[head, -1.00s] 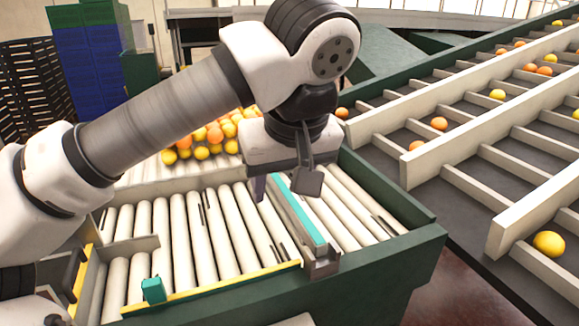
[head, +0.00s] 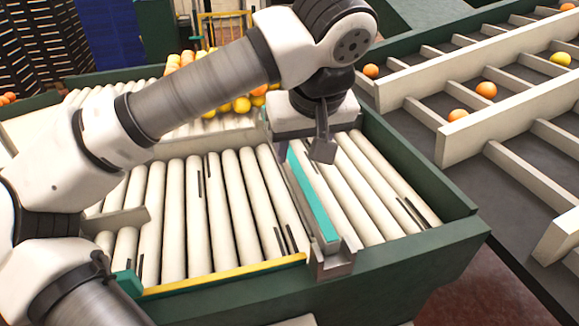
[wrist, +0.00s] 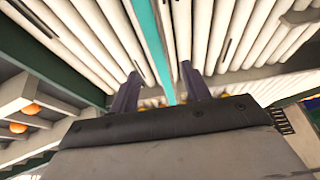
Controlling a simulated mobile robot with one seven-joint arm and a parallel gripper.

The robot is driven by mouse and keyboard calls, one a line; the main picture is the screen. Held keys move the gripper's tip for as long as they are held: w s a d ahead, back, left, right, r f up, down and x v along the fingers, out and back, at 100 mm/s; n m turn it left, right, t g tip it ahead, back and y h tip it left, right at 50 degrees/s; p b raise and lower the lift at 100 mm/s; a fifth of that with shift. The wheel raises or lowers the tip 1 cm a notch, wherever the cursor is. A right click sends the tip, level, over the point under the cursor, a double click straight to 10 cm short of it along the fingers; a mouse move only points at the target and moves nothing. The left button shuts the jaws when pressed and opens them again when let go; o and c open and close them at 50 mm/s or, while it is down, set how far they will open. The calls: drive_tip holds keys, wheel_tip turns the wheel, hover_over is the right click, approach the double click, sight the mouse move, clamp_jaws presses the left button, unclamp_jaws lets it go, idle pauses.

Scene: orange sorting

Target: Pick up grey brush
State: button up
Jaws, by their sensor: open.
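I cannot make out a grey brush in either view. My gripper (wrist: 158,71) shows in the wrist view as two dark fingers spread apart, with nothing visible held between them. The teal-topped grey divider (head: 314,200) runs across the roller bed, and its teal strip (wrist: 151,40) passes between the fingers in the wrist picture. In the head view my gripper (head: 284,156) hangs over the rollers by the far end of the divider. Its fingertips are partly hidden there, and I cannot tell whether they touch anything.
White rollers (head: 231,215) fill a green-framed table (head: 440,240). Oranges and lemons (head: 241,104) lie behind my gripper. A sloped sorting conveyor (head: 520,145) with fruit stands at the right. A small teal block (head: 129,283) sits at the table's near left.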

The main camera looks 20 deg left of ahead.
sight(297, 169)
drive_tip(key=b+x, duration=0.3)
drive_tip(key=x, duration=0.3)
drive_tip(key=shift+w, duration=0.1)
drive_tip(key=shift+r, duration=0.15)
drive_tip(key=shift+c, duration=0.7)
clamp_jaws()
